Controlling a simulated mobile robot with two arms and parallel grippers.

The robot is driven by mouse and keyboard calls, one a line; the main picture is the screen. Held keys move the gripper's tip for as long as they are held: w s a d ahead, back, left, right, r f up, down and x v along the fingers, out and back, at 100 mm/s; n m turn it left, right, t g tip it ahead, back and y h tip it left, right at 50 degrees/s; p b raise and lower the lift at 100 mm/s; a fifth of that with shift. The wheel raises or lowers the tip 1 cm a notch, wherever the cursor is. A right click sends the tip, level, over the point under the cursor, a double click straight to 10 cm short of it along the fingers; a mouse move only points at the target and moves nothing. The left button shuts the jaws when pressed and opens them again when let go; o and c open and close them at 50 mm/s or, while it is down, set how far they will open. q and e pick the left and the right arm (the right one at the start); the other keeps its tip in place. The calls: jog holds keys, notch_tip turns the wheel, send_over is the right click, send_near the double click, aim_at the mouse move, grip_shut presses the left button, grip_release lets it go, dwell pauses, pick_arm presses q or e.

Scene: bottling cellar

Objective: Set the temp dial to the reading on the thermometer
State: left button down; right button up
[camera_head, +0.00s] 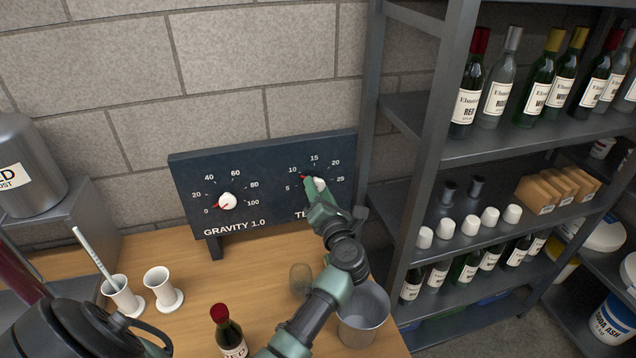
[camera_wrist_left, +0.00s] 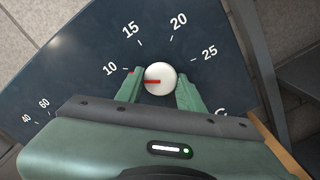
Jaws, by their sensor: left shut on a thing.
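The temp dial's white knob (camera_wrist_left: 161,77) is on the right half of a dark panel (camera_head: 265,165). Its red pointer aims left, near the 10 mark, partly behind a finger in the left wrist view. My left gripper (camera_wrist_left: 160,84) has a green finger on either side of the knob and is shut on it. In the head view my left gripper (camera_head: 317,190) covers part of the dial and its label. A thin white rod (camera_head: 93,255), possibly the thermometer, leans in a white cup (camera_head: 121,296) at the left; no reading is legible. My right gripper is not in view.
The gravity dial (camera_head: 228,201) is left of the temp dial, its pointer near 0. A second white cup (camera_head: 163,289), a red-capped bottle (camera_head: 229,330), a glass (camera_head: 300,279) and a grey bucket (camera_head: 364,315) stand on the wooden bench. A bottle shelf (camera_head: 430,130) closes the right side.

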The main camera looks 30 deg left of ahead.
pick_arm(q)
jog(key=shift+m+p, duration=0.45)
jog(key=shift+m, duration=0.25)
jog(key=c, duration=0.9)
grip_release()
jog(key=shift+c, duration=0.2)
jog(key=v, duration=0.7)
jog(key=shift+s+d+p, duration=0.25)
jog(key=shift+d+p, duration=0.05)
jog(key=shift+p, duration=0.15)
